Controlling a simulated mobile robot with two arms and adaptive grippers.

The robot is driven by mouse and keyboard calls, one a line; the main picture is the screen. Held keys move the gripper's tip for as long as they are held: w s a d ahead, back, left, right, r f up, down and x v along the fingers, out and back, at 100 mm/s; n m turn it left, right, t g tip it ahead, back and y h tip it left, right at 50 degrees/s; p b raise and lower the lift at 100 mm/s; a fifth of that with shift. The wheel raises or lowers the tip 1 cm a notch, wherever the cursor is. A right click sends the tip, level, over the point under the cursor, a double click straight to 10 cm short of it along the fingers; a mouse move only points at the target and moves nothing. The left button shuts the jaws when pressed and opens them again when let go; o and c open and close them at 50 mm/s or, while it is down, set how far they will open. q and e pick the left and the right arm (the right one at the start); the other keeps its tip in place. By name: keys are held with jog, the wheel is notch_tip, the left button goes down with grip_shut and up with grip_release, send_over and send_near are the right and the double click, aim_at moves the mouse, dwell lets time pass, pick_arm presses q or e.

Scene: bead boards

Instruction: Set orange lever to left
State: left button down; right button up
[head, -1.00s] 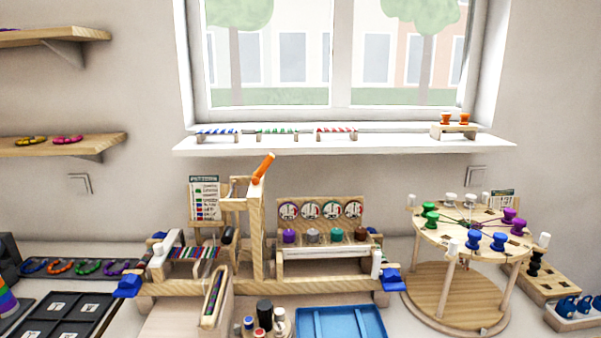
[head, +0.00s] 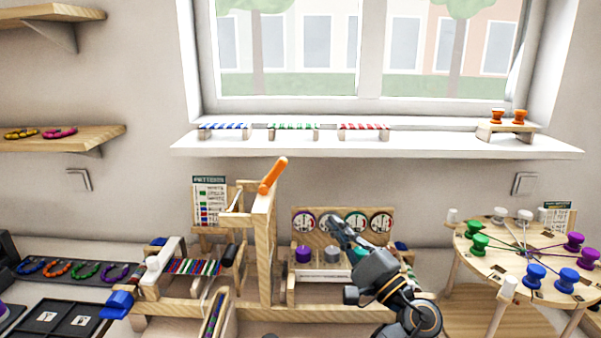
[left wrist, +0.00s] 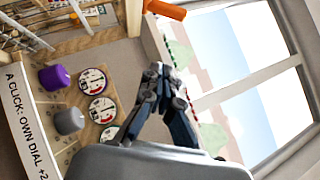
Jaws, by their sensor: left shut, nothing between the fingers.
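The orange lever (head: 273,175) sits on top of the tall wooden post of the bead loom and leans up to the right in the head view. In the left wrist view the orange lever (left wrist: 165,9) shows at the top edge, beyond my fingertips and apart from them. My left gripper (head: 335,226) is to the right of the lever and lower in the head view, in front of the dial board. In the left wrist view the left gripper (left wrist: 156,72) has its fingertips together with nothing between them. My right gripper is not in view.
The dial board (head: 313,215) with round dials stands right of the post; a purple knob (head: 303,254) and a grey knob (head: 332,255) sit below it. A pattern card (head: 209,200) stands left of the post. The round bead table (head: 500,248) is at the right.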

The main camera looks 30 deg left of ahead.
aim_at(273, 175)
pick_arm(q)
jog(key=a+r+p, duration=0.6)
jog(key=a+r, duration=0.1)
jog(key=a, duration=0.4)
jog(key=shift+w+r+y+p, duration=0.3)
jog(key=shift+w, duration=0.05)
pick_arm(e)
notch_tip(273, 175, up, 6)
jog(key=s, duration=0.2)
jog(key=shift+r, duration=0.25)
